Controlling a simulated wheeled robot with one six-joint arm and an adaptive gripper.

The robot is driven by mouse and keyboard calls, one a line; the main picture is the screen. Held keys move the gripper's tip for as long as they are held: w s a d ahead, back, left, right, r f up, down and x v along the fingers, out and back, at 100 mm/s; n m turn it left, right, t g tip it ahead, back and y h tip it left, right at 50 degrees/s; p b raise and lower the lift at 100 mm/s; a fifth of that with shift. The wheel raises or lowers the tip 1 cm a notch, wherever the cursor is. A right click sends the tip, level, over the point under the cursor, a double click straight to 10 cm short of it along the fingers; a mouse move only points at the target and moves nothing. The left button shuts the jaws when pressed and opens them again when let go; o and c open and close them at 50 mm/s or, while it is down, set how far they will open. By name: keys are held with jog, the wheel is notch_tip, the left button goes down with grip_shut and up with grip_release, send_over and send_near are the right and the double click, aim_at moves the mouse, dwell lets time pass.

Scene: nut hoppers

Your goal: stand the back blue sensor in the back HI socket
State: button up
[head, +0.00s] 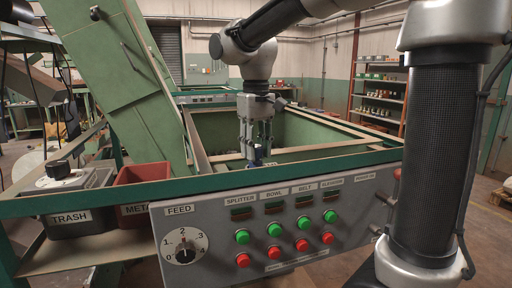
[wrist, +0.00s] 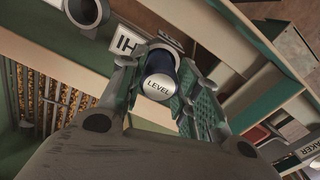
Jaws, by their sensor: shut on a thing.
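My gripper (head: 256,156) is down at the hopper, just beyond the near panel in the head view, its fingers pointing down. It is shut on a blue sensor (head: 259,164), mostly hidden by the fingers there. In the wrist view the sensor (wrist: 161,85) shows a pale end marked LEVEL and a dark blue body between the two fingers (wrist: 158,72). A white HI label (wrist: 124,42) lies just beyond the left finger. A round pale-rimmed part with a dark centre (wrist: 86,10) is at the top left. Whether the sensor's far end touches a socket is hidden.
The green hopper (head: 300,130) has wooden-looking edge rails around it. A grey control panel (head: 280,225) with buttons and a FEED dial fronts it. A black TRASH bin (head: 78,212) and a red METAL bin (head: 145,175) stand at the left. A green chute rises behind.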

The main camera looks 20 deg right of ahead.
jog(key=shift+f, duration=0.45)
jog(key=o, duration=0.8)
jog(key=shift+r, duration=5.5)
jog(key=s+d+f+m+t, duration=0.1)
jog(key=s+d+f, duration=0.4)
jog(key=s, duration=0.1)
jog(key=s+d+f+m+t, duration=0.1)
jog(key=s+d+f+t, duration=0.1)
jog(key=s+d+f, duration=0.2)
jog(key=s+d+f+m+t, duration=0.1)
jog(key=s+d+f, duration=0.4)
jog(key=s, duration=0.4)
jog(key=shift+d+f, duration=0.35)
jog(key=shift+d, duration=0.1)
